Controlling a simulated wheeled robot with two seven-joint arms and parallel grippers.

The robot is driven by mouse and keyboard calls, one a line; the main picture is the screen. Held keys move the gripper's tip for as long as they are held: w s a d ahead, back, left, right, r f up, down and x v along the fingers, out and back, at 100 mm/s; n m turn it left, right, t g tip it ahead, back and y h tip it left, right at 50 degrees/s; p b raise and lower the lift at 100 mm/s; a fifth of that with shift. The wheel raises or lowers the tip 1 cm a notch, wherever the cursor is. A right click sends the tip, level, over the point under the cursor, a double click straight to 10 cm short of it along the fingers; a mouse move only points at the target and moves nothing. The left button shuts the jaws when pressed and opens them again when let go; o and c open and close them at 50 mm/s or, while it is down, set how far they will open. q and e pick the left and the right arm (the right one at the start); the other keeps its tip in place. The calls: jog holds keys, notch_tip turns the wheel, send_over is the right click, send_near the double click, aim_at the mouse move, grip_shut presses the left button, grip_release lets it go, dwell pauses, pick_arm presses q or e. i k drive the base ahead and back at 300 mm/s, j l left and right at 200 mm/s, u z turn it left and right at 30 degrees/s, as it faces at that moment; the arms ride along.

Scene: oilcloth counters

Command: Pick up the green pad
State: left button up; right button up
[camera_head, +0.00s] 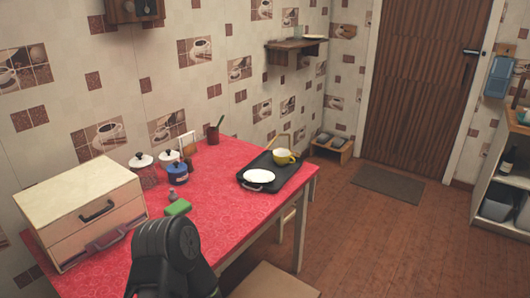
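The green pad (178,208) lies on the red-patterned tabletop (220,207), near the middle of the table and to the right of the drawer box. A dark, rounded part of my arm (167,246) rises from the bottom edge, just in front of the pad in the picture. No fingers show on it, and I cannot be sure which arm it belongs to. Nothing is seen touching the pad.
A small pepper mill-like item (172,195) stands just behind the pad. A drawer box (82,210) is on the left. A black tray (262,186) holds a white plate (259,176) and yellow cup (284,156). A stool (272,282) stands in front.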

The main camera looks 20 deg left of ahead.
aim_at(181, 206)
jog(key=u, duration=1.25)
